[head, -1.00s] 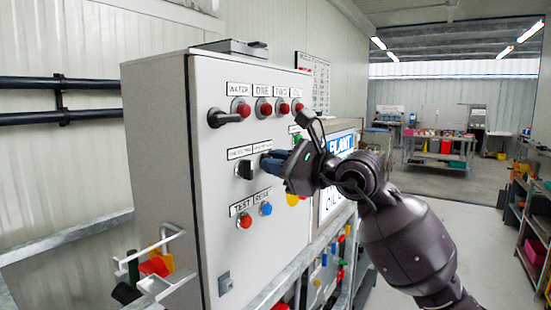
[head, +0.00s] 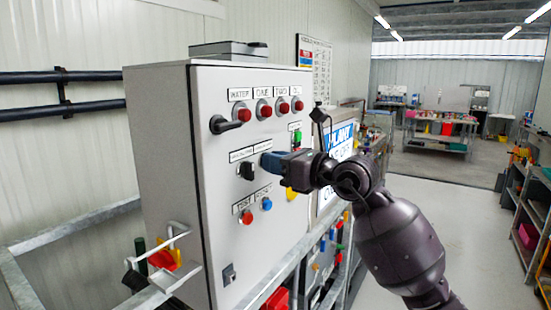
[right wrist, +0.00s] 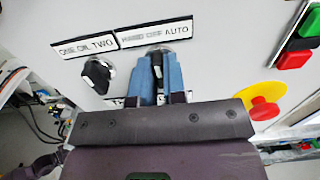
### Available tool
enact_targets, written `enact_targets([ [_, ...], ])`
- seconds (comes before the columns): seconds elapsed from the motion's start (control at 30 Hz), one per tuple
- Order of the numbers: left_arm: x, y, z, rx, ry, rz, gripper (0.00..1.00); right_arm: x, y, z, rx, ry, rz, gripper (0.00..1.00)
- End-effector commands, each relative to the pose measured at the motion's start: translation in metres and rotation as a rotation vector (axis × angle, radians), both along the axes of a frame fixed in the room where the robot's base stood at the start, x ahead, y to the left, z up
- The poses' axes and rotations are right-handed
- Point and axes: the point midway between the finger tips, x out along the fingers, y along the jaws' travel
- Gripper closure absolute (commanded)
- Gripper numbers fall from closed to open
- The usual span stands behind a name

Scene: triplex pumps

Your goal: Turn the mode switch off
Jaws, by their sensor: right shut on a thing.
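The mode switch (right wrist: 157,66) is a black knob under a label ending in AUTO on the grey control panel (head: 225,190). In the right wrist view it sits between the two blue fingertips of my right gripper (right wrist: 158,78), which are shut on it. In the head view my right gripper (head: 270,161) reaches the panel from the right, and its fingers hide the switch. My left gripper is not in view.
A yellow-based red button (right wrist: 262,103) and green and red push buttons (right wrist: 297,45) lie right of the gripper. Red lamps (head: 264,109) and a black handle (head: 224,125) are above; TEST (head: 246,217) and blue (head: 267,203) buttons are below. The aisle at right is clear.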

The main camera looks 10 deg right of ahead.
Motion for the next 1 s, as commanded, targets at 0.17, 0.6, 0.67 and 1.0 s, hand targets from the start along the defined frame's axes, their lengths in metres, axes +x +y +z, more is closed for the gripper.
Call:
enact_targets([
  [0.17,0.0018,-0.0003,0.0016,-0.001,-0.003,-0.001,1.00,0.0000,0.0000,-0.0001,0.007,0.006,0.000,1.00],
  [0.6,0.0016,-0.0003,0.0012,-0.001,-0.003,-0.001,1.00,0.0000,0.0000,-0.0001,0.006,0.005,0.000,0.63],
  [0.67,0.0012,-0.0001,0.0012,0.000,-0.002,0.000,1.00,0.0000,0.0000,-0.0001,0.006,0.005,0.000,0.63],
  [1.0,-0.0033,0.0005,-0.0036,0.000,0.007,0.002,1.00,-0.0057,-0.0074,-0.0012,0.004,0.004,-0.002,0.63],
])
